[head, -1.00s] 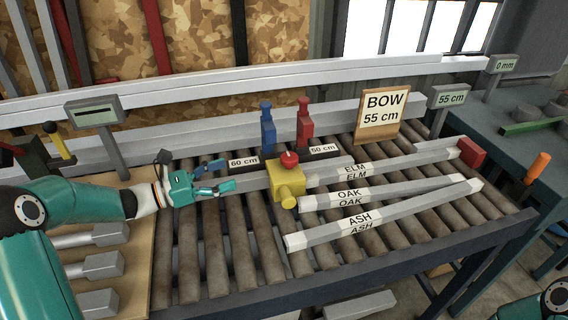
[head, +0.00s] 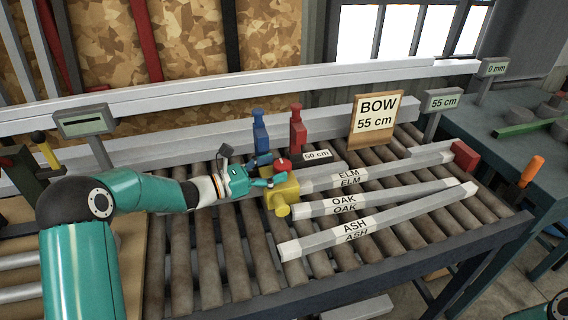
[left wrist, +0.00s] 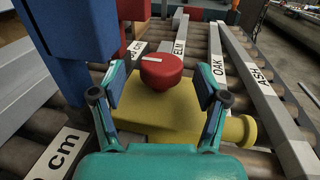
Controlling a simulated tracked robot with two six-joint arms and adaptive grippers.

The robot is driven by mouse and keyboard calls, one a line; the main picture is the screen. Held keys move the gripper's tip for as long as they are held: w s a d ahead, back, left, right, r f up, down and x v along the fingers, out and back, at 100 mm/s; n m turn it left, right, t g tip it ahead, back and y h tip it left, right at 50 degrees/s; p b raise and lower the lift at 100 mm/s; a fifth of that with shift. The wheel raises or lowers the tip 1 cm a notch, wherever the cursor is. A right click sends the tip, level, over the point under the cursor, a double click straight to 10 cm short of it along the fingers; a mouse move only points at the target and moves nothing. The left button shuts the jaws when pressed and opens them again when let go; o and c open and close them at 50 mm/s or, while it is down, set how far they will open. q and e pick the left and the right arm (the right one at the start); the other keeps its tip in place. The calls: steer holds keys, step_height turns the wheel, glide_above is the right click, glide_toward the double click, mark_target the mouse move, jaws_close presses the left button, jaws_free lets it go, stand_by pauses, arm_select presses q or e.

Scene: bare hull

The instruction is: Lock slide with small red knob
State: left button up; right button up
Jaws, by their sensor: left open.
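The small red knob (head: 282,164) sits on top of the yellow slide block (head: 283,192), at the left end of the elm bar. In the left wrist view the red knob (left wrist: 161,71) shows a pale line on its top, and the yellow slide (left wrist: 150,118) lies below it. My left gripper (head: 270,172) is open, with its fingers on either side of the knob, near its height. In the left wrist view the open fingers (left wrist: 160,88) flank the knob with gaps.
A blue stop (head: 260,130) and a red stop (head: 296,128) stand just behind the slide. Elm (head: 400,168), oak (head: 345,204) and ash (head: 330,239) bars lie on the rollers to the right. A sign (head: 376,118) reads BOW 55 cm.

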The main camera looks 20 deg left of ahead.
arm_select(q)
steer(key=shift+x, duration=1.35)
steer(key=shift+c, duration=0.3)
